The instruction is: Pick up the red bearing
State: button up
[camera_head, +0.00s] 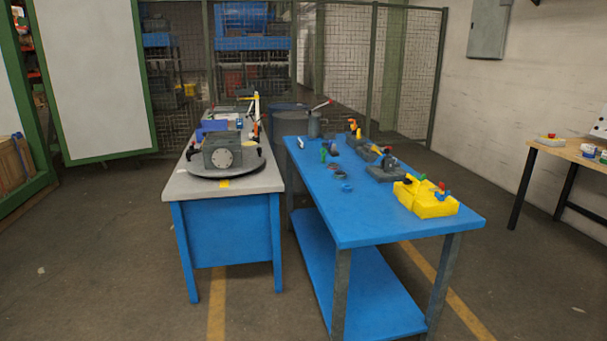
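Small ring-shaped parts lie near the middle of the blue table, one dark (337,175) and one blue (347,188). The ring behind them (335,167) is too small for me to read its colour surely. My gripper is not in view.
Grey blocks with small coloured parts (385,172) stand along the blue table's right side. A grey-topped table (188,184) to the left bears a grey machine (222,155) on a round plate. Open floor lies in front; a wooden table (570,150) stands far right.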

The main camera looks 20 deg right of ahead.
aim_at(333, 167)
jog(key=k, duration=0.45)
jog(key=u, duration=0.8)
jog(key=i, duration=2.25)
jog(key=z, duration=0.3)
jog(key=i, duration=0.65)
jog(key=z, duration=0.9)
jog(key=i, duration=0.6)
jog(key=z, duration=0.35)
